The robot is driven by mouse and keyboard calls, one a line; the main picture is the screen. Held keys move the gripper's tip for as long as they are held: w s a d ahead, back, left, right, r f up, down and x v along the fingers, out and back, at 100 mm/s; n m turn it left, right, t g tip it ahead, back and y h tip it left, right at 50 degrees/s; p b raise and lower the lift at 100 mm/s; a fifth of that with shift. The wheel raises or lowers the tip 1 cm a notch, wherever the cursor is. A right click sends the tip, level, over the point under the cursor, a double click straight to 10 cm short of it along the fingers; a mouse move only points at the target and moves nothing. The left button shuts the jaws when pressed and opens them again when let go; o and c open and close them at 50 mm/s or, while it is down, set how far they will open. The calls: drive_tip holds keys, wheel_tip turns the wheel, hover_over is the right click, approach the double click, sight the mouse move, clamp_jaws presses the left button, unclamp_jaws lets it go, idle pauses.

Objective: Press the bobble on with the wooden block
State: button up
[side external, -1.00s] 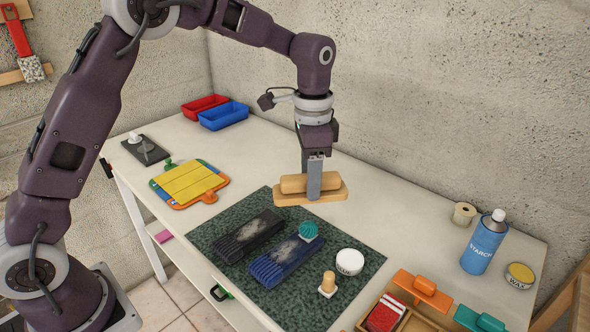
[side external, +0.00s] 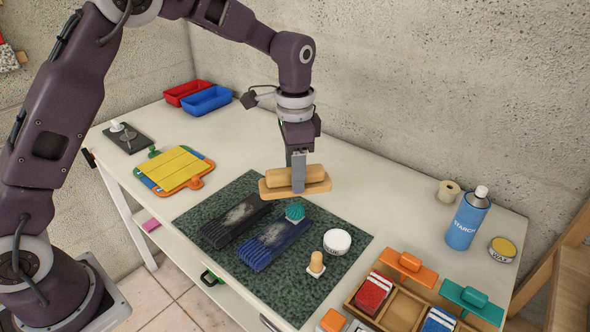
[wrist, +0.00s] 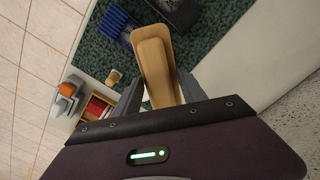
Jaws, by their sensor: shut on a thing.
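My gripper (side external: 298,188) is shut on the wooden block (side external: 275,178), a light wood piece with a rounded grip on a flat base. It holds the block above the back edge of the green mat, apart from the bobble. The teal ribbed bobble (side external: 295,211) sits at the far end of the blue ribbed knit piece (side external: 262,252), which has a pale fuzzy patch. In the wrist view the block (wrist: 154,62) lies between my fingers (wrist: 160,95). The blue piece (wrist: 117,22) shows at the top there; I cannot see the bobble in that view.
A black ribbed piece (side external: 221,232) lies left of the blue one on the speckled mat (side external: 300,290). A white round tub (side external: 337,242) and a wooden peg (side external: 316,263) stand right of it. A starch can (side external: 466,220) and wooden tray (side external: 402,312) are farther right.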

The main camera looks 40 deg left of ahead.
drive_tip(key=shift+s+f, duration=0.1)
drive_tip(key=shift+f, duration=2.6)
idle(1.3)
idle(0.5)
drive_tip(key=shift+r, duration=4.15)
